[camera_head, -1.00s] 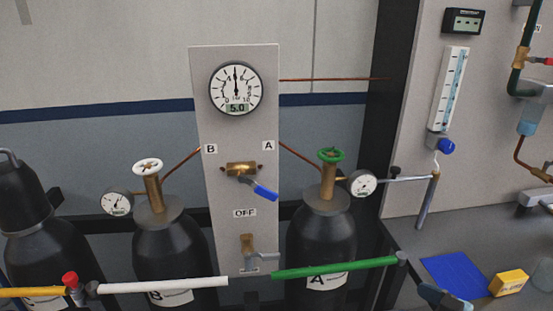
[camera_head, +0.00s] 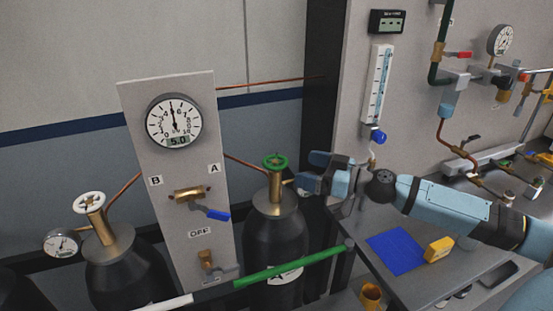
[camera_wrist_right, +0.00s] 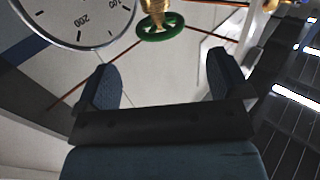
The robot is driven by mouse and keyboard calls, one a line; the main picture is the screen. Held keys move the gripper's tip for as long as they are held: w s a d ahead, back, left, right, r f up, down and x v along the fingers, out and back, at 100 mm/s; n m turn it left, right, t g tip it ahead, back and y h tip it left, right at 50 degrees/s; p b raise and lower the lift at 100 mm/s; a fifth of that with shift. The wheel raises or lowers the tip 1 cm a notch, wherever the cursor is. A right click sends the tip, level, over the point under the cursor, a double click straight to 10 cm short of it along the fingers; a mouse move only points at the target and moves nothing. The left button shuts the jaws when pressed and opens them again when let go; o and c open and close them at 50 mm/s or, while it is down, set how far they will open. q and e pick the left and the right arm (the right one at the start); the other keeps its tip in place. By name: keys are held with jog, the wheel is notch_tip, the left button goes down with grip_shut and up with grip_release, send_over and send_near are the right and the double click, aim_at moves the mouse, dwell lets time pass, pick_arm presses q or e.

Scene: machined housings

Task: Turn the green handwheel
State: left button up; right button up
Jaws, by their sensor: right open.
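The green handwheel (camera_head: 275,161) sits on top of the brass valve of the dark cylinder marked A (camera_head: 276,235). My right gripper (camera_head: 303,172) is just to the right of the handwheel in the head view, apart from it and pointing towards it. In the right wrist view the green handwheel (camera_wrist_right: 160,28) shows beyond the open, empty fingers (camera_wrist_right: 165,84), with the brass valve against it. A large gauge face (camera_wrist_right: 75,15) is close by at the upper left there. My left gripper is not in view.
A white handwheel (camera_head: 89,204) tops the cylinder to the left. The panel (camera_head: 145,115) behind carries a round gauge (camera_head: 174,122) and a blue lever (camera_head: 217,215). A green bar (camera_head: 290,266) crosses in front of cylinder A. A bench with a blue mat (camera_head: 395,252) and yellow box (camera_head: 438,249) is at right.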

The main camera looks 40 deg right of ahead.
aim_at(286, 163)
jog(key=p+x, duration=0.1)
jog(key=x, duration=0.2)
jog(key=p+x, duration=0.1)
jog(key=x, duration=0.2)
jog(key=shift+w+a+r, duration=0.1)
jog(key=shift+r, duration=0.1)
jog(key=shift+p+x, duration=0.45)
jog(key=shift+x, duration=0.7)
jog(key=shift+f, duration=0.2)
jog(key=shift+c, duration=0.3)
